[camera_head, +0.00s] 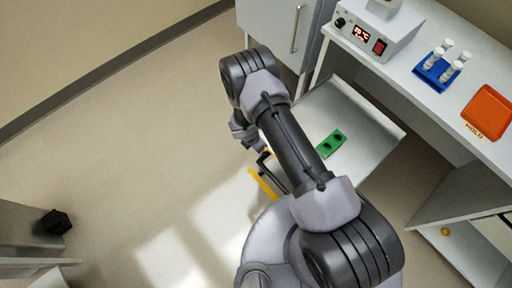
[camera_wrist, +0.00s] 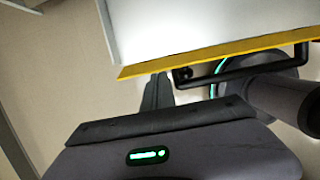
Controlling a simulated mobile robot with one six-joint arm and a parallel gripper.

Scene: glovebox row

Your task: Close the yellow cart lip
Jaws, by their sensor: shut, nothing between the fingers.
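The yellow cart lip (camera_head: 262,184) shows as a short strip at the cart's near-left side, partly hidden by my arm. In the wrist view the yellow lip (camera_wrist: 220,54) runs along the edge of a pale panel, with a black bar handle (camera_wrist: 240,70) just below it. My gripper (camera_head: 258,149) is beside the cart's left edge, near the lip, and its tips are hard to make out. In the wrist view my gripper (camera_wrist: 157,92) is shut and empty, near the lip's left end. I cannot tell if it touches the lip. The lip's tilt is unclear.
The cart's pale top (camera_head: 375,145) bears a green block (camera_head: 331,143) with dark spots. A bench at the right holds a device with a red display (camera_head: 375,35), a blue vial rack (camera_head: 437,68) and an orange tray (camera_head: 490,110). Open floor (camera_head: 130,140) lies left.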

